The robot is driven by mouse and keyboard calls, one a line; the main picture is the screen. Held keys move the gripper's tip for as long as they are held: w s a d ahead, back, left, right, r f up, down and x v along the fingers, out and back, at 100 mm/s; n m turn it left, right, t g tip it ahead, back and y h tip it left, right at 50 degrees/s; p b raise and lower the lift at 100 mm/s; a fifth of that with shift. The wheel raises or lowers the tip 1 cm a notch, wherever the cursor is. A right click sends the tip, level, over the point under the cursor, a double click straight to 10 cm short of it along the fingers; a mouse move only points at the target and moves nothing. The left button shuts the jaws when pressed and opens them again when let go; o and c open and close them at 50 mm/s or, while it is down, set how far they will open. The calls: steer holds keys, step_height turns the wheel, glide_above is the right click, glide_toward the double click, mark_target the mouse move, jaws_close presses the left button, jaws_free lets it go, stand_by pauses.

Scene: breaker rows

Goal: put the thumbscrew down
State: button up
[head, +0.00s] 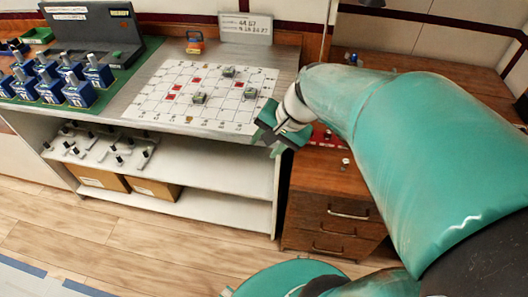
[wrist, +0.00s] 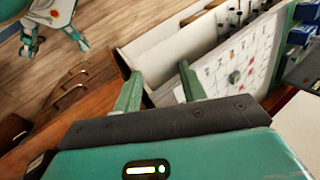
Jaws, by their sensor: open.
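My gripper (head: 268,140) is at the right front edge of the white gridded board (head: 150,92), beside the wooden drawer cabinet. In the wrist view my gripper (wrist: 160,72) has its two green fingers apart, with nothing held between them. I cannot pick out the thumbscrew for certain. A red strip (head: 318,138) behind my gripper bears small pieces too small to name. A small pale knob-like piece (head: 345,162) is at the front of the wooden cabinet (head: 330,183). Several black-topped pieces (head: 118,159) lie on the shelf below the board.
Several blue blocks with silver tops (head: 78,91) stand at the left. Small grey-green pieces (head: 200,98) sit on the gridded board. An orange padlock-like item (head: 195,43) and a sign (head: 246,28) are at the back. Cardboard boxes (head: 153,188) sit on the lower shelf.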

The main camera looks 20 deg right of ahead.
steer(key=s+a+r+n+t+h, duration=0.1)
steer(key=s+a+r+n+h, duration=0.2)
steer(key=s+n, duration=0.5)
step_height(320, 180, up, 3)
steer(key=shift+s+a+f+n+t+h, duration=0.15)
steer(key=shift+s+a+n+t+h, duration=0.15)
steer(key=shift+a+n+t+h, duration=0.25)
steer(key=shift+d, duration=0.2)
